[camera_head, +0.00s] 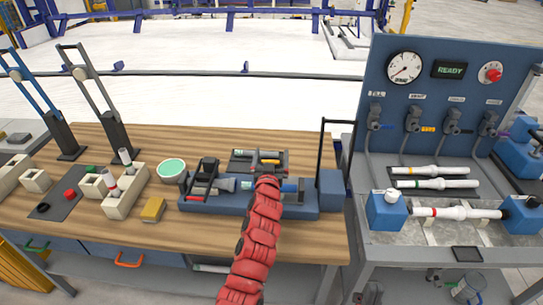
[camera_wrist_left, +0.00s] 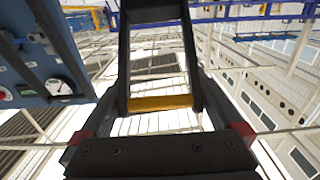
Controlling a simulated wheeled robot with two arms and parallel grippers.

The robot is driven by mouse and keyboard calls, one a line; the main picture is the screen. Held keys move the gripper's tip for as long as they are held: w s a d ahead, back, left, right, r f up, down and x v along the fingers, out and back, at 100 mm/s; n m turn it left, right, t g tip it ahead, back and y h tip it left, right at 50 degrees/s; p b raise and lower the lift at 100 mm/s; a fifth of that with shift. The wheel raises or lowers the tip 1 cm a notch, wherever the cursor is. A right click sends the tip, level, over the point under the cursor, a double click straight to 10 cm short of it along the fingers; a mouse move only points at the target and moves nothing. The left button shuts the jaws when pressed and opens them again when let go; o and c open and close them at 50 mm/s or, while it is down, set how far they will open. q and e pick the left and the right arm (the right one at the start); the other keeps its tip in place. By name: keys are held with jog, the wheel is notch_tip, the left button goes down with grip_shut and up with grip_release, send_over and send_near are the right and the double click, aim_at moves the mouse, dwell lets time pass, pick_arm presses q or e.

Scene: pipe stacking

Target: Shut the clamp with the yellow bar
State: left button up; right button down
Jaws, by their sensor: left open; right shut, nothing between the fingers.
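The clamp fixture is a long blue block (camera_head: 228,205) on the wooden table, with grey pipe parts lying along it. A dark frame (camera_head: 240,158) lies low behind the block's middle, with a bit of yellow at its right part. In the left wrist view a yellow bar (camera_wrist_left: 160,103) crosses between black side pieces, close before my left gripper. My left gripper (camera_head: 266,180) is over the block's middle, just in front of that frame. It is open; its fingertips are mostly hidden by my red arm. Contact with the bar cannot be told. My right gripper is not in view.
An upright black frame (camera_head: 338,122) stands at the block's right end. A mint bowl (camera_head: 172,170), a yellow block (camera_head: 152,210) and pale holders (camera_head: 126,192) stand to the left. A blue gauge panel (camera_head: 450,90) and pipes stand on the right. Bare tabletop lies in front.

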pick_arm(q)
jog(key=shift+c, duration=0.2)
grip_shut()
jog(key=s+f+t+b, duration=0.5)
jog(key=f+t+b, duration=0.2)
jog(key=b, duration=3.1)
jog(key=shift+s+f, duration=0.4)
jog(key=shift+f, duration=0.3)
jog(key=shift+r, duration=0.1)
